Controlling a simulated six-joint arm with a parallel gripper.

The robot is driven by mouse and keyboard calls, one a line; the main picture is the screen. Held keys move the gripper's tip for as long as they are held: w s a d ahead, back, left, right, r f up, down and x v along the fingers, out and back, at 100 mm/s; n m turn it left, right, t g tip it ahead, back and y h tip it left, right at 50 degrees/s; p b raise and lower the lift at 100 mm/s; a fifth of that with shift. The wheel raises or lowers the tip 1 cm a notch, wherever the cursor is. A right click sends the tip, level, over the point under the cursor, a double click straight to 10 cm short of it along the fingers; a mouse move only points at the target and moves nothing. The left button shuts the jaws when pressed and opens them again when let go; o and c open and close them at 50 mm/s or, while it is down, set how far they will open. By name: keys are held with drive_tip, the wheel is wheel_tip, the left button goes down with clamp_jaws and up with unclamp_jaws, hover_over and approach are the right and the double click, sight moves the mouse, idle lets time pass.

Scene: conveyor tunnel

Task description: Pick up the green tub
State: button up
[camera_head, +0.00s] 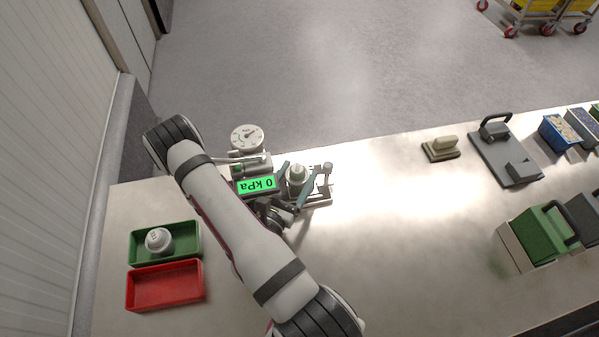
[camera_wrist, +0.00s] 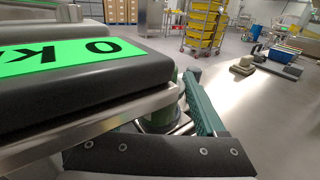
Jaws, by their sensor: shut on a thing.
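A small tub (camera_head: 296,174) with a pale lid stands on the right-hand platform of a gauge device (camera_head: 320,200). My gripper (camera_head: 297,182) has its teal fingers shut on this tub, one on each side. The tub's side colour is hard to make out from above. In the wrist view a greenish part of the tub (camera_wrist: 162,122) shows between the fingers, mostly hidden by the device's display and the near finger. I cannot tell whether the tub is lifted off the platform.
The display (camera_head: 257,185) reads 0 kPa, beside a round dial (camera_head: 246,138). At left, a green tray (camera_head: 192,256) holds another white-lidded tub (camera_head: 158,240); a red tray (camera_head: 165,288) is empty. At right are a beige block (camera_head: 441,148), a grey plate (camera_head: 505,160) and a green box (camera_head: 540,236).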

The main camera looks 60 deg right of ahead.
drive_tip(key=a, duration=0.5)
drive_tip(key=s+a, duration=0.1)
drive_tip(key=a, duration=0.5)
drive_tip(key=s+a, duration=0.1)
drive_tip(key=a, duration=0.4)
drive_tip(key=shift+s+a, duration=0.15)
drive_tip(key=shift+a, duration=0.05)
drive_tip(key=o, duration=0.9)
clamp_jaws()
